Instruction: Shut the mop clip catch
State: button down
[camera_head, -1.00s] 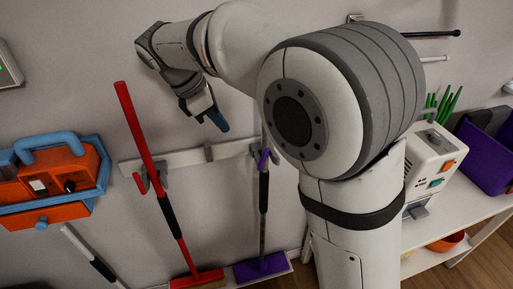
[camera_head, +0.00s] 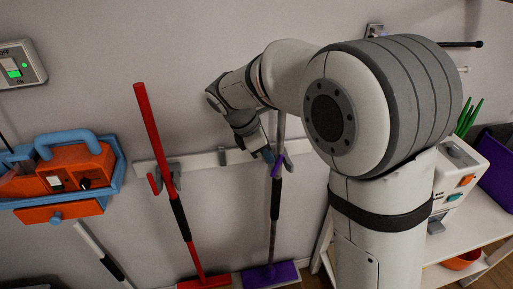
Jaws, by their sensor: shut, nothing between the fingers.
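A white rail (camera_head: 205,160) on the wall carries grey clips. The purple mop (camera_head: 272,222) stands upright at the rail's right part, its purple head (camera_head: 270,275) at the floor. A purple catch lever (camera_head: 279,165) shows at its clip, angled across the pole. My gripper (camera_head: 267,155) is shut and empty, just left of the lever at rail height. I cannot tell whether it touches the lever. The red broom (camera_head: 163,145) leans in the left clip, with a red lever (camera_head: 153,184) beside it. The mop's clip is partly hidden by my gripper.
An orange and blue box (camera_head: 75,170) hangs at the left, below a wall switch (camera_head: 22,66). A white shelf (camera_head: 455,222) with a white appliance (camera_head: 458,170) stands at the right. Dark pegs (camera_head: 460,44) stick out at upper right.

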jog(key=shift+w+d+f, duration=0.1)
jog(key=shift+d, duration=0.25)
jog(key=shift+w+d+r+y+p, duration=0.15)
jog(key=shift+d+r+y+p, duration=0.15)
jog(key=shift+d+y+p, duration=0.5)
jog(key=shift+w+d+f+p, duration=0.1)
jog(key=shift+d+f+p, duration=0.1)
jog(key=shift+p, duration=0.3)
jog(key=shift+f, duration=0.1)
jog(key=shift+a, duration=0.2)
jog(key=shift+s+a+f, duration=0.1)
jog(key=shift+s+a, duration=0.1)
jog(key=shift+a, duration=0.4)
